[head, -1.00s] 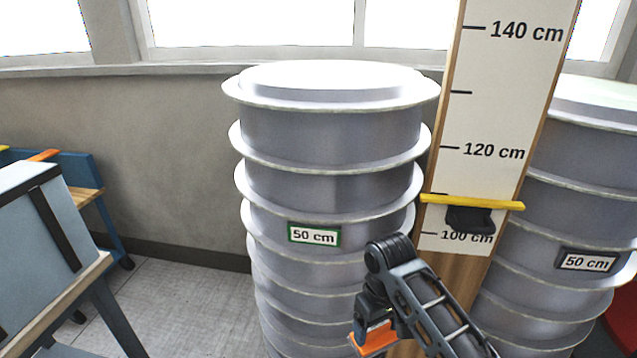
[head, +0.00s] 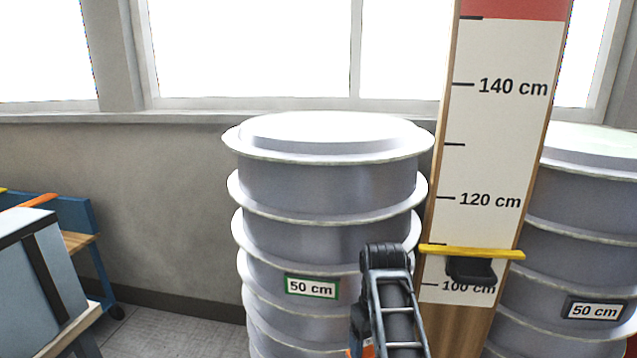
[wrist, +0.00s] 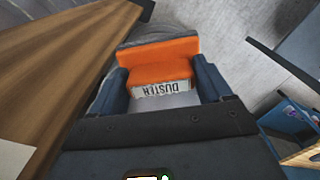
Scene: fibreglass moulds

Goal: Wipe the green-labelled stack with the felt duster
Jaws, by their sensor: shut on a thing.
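The green-labelled stack (head: 325,190) is a tall pile of grey round moulds left of the measuring board. Its green-edged label (head: 311,286) reads "50 cm". My arm stands in front of the stack's right side in the head view. In the head view only a sliver of orange shows at the bottom edge, and the fingers are hidden. I cannot tell whether the duster touches the stack.
A wooden measuring board (head: 487,140) with a yellow slider (head: 470,252) stands right of the stack. A second stack (head: 575,200) with a dark-edged "50 cm" label is beyond it. A blue bench (head: 75,215) and a pale blue object (head: 35,265) are at left.

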